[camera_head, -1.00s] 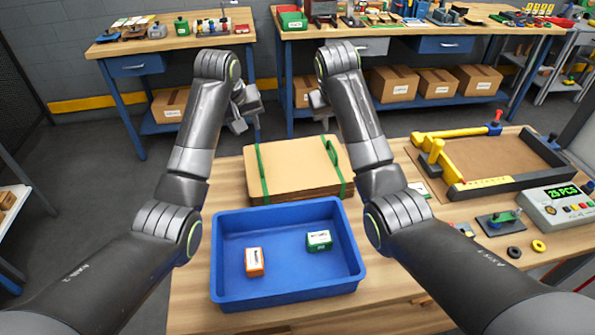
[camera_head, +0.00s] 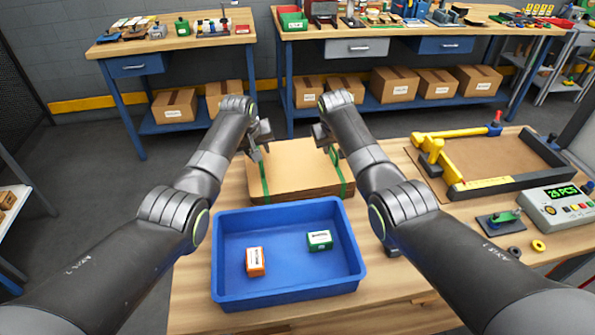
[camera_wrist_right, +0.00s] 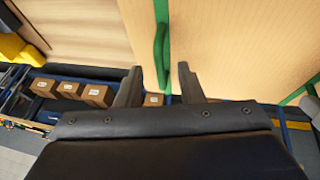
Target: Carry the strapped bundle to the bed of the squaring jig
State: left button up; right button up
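The strapped bundle (camera_head: 295,172) is a flat stack of tan boards with two green straps, lying on the bench behind the blue tray. A green strap loop (camera_wrist_right: 160,48) stands up at its right side. My right gripper (camera_head: 329,146) is at the bundle's far right; in the right wrist view its fingers (camera_wrist_right: 157,82) are apart, with the loop ahead of the gap and not gripped. My left gripper (camera_head: 260,152) is above the bundle's far left, near the left strap, its fingers apart. The squaring jig (camera_head: 510,184) has a brown, empty bed (camera_head: 490,158) and a yellow clamp.
The blue tray (camera_head: 290,294) holds an orange box (camera_head: 255,262) and a green box (camera_head: 319,240). A counter (camera_head: 562,205) reading 25 PCS stands in front of the jig, beside a small green-handled tool (camera_head: 503,218). Shelves with cartons stand behind.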

pick_arm(q)
jog(key=shift+w+f, duration=0.1)
jog(key=shift+f, duration=0.15)
pick_arm(e)
jog(key=shift+w+f, duration=0.1)
jog(key=shift+f, duration=0.2)
pick_arm(q)
jog(key=shift+c, duration=0.2)
grip_shut()
pick_arm(e)
grip_shut()
jog(key=shift+r, duration=0.1)
